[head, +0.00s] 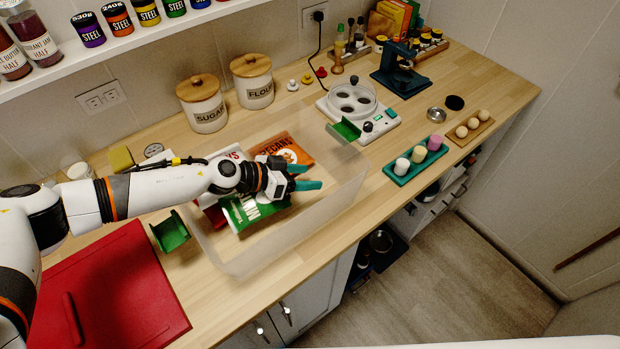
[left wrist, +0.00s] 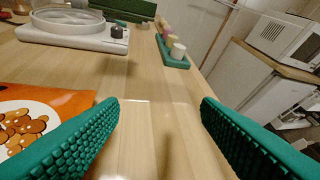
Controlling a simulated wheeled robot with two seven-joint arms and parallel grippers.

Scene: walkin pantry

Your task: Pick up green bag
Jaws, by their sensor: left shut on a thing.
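The green bag (head: 244,211), with white lettering, lies tilted in the clear bin (head: 232,267) on the counter. My left gripper (head: 310,178) is inside the bin, beside and partly over the bag, its fingers reaching right past it. The left wrist view shows its two teal fingers (left wrist: 160,108) apart with the wooden counter seen between them. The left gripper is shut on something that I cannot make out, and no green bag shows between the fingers. My right gripper is not in view.
An orange pecans bag (head: 282,149) lies behind the gripper, also in the left wrist view (left wrist: 50,105). Green brackets (head: 170,231) (head: 344,130) stand at the bin's ends. A red board (head: 110,290) lies at left. Canisters (head: 203,103) and a white appliance (head: 358,112) stand behind.

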